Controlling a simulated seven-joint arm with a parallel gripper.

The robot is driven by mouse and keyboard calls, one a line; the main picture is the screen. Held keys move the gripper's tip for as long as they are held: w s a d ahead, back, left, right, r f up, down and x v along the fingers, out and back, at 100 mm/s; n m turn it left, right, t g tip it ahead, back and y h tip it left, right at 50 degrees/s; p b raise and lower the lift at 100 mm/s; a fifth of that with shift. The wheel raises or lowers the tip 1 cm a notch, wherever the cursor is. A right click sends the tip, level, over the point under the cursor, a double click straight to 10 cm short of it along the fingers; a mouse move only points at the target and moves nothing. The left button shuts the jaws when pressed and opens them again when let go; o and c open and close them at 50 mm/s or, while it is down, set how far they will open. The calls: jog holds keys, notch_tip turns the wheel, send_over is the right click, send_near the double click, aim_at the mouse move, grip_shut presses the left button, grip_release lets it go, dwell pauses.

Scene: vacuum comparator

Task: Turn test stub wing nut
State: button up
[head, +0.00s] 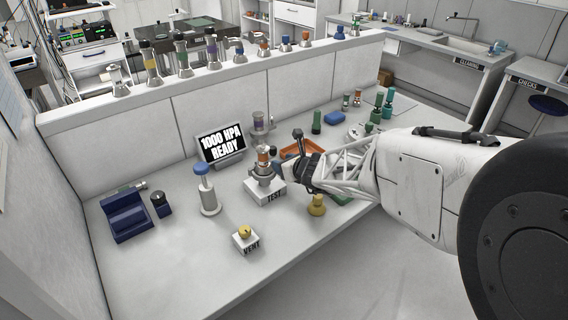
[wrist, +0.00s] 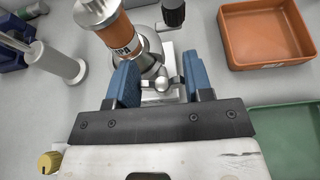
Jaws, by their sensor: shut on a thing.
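The test stub stands on a white block marked TEST (head: 265,191) in the middle of the bench. A metal fitting with an orange-banded gauge (head: 263,156) stands upright on it; the orange gauge is also large in the wrist view (wrist: 122,38). The silver wing nut (wrist: 162,84) shows at the clamp below the gauge, between my blue fingers. My gripper (wrist: 160,75) is shut on the wing nut, coming in from the right side of the stub in the head view. The nut is too small to make out in the head view.
A display (head: 221,145) reading "1000 HPA READY" stands behind left. A blue-topped white post (head: 207,190) and a yellow VENT knob (head: 245,232) are to the left. An orange tray (wrist: 265,35) and green tray (wrist: 285,135) lie right.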

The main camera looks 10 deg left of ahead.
jog(key=shift+n+g+y, duration=0.6)
jog(key=shift+n+g, duration=0.2)
jog(key=shift+n+g+y, duration=1.1)
jog(key=shift+n+g, duration=1.3)
jog(key=shift+g, duration=0.1)
jog(key=shift+n+g, duration=2.6)
jog(key=shift+g, duration=0.4)
jog(key=o, duration=0.9)
jog(key=shift+d, duration=0.1)
jog(key=shift+v, duration=3.85)
